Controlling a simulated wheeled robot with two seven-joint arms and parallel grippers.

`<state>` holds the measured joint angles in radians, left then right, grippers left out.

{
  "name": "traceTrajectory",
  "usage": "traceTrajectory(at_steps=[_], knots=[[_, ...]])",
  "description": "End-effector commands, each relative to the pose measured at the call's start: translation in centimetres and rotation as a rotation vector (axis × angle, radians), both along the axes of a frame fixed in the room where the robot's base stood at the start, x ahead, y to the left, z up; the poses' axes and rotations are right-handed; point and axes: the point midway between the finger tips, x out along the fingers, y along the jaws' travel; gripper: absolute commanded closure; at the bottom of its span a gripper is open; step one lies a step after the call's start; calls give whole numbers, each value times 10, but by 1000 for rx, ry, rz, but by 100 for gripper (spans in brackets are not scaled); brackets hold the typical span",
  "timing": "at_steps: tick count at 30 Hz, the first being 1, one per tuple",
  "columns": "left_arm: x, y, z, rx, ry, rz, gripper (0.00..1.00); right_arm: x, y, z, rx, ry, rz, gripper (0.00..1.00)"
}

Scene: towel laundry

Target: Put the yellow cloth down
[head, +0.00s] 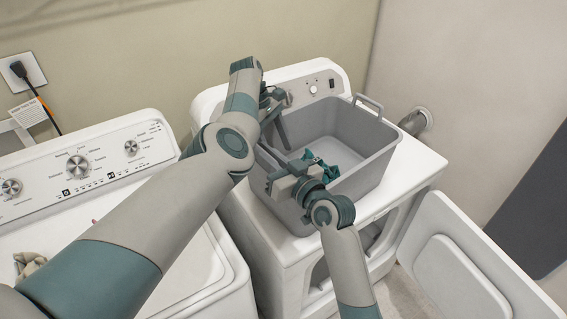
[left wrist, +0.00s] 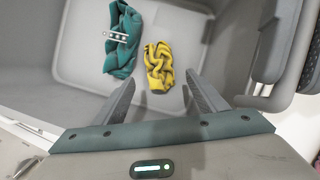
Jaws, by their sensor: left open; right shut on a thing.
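The yellow cloth (left wrist: 159,66) is a crumpled bundle that appears to lie on the floor of the grey basket (head: 372,133), seen in the left wrist view. It is hidden in the head view. My left gripper (left wrist: 161,84) is open, with the cloth just beyond and between its fingertips. In the head view, my left gripper (head: 272,112) is over the basket's left side, partly hidden by my arm. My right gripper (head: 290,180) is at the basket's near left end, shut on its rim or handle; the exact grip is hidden.
A teal cloth (left wrist: 121,45) lies in the basket left of the yellow one. The basket stands on a white machine (head: 408,172) with its door (head: 450,260) open at the right. Another white machine (head: 75,165) stands at the left, with a small beige cloth (head: 30,263) on it.

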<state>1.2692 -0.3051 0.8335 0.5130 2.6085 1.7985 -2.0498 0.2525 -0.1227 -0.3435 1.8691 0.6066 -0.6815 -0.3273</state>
Motion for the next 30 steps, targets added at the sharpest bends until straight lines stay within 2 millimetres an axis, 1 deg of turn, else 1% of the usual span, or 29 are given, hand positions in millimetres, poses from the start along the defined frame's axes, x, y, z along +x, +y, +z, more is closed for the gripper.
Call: traceTrajectory(at_steps=[1,3,9,24,25,26,27,28,30], knots=[[2,3,9,-2,-1,1,34,0,0,-1,1,2,0,100],[4,6,18,-2,-2,1,34,0,0,-1,1,2,0,100],[6,12,32,-1,1,1,34,0,0,-1,1,2,0,100],[6,13,35,-1,1,1,34,0,0,-1,2,3,0,100],[6,13,35,-1,1,1,34,0,0,-1,1,2,0,84],[6,13,35,-1,1,1,34,0,0,-1,1,2,0,77],[6,13,35,-1,1,1,34,0,0,-1,1,2,0,67],[6,13,35,-1,1,1,34,0,0,-1,1,2,0,65],[6,13,35,-1,1,1,34,0,0,-1,1,2,0,65]])
